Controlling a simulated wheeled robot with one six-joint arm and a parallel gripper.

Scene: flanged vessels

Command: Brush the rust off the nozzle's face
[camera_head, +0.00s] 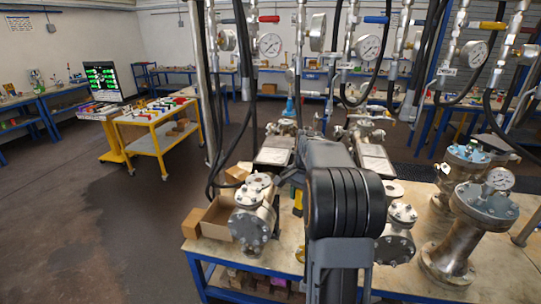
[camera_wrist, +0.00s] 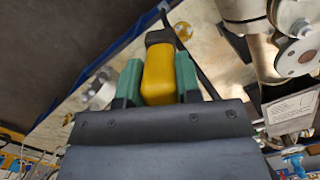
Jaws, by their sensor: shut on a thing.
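In the wrist view my gripper (camera_wrist: 158,84) has green fingers shut on a yellow handle (camera_wrist: 158,75) with a dark end, which seems to be the brush. Its bristles cannot be made out. A pale round flange face (camera_wrist: 298,57) with a small reddish-brown centre shows at the right, apart from the handle; it may be the nozzle's face. In the head view my arm covers the middle and hides the gripper. Flanged vessels stand on the bench: one at left (camera_head: 254,215), one just right of my arm (camera_head: 397,235), a tall one at right (camera_head: 468,230).
A cardboard box (camera_head: 215,217) sits at the bench's left end. Pressure gauges (camera_head: 270,45) and black hoses hang above the bench. A yellow cart (camera_head: 155,130) and a monitor (camera_head: 103,80) stand at the left. The floor (camera_head: 110,220) left of the bench is clear.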

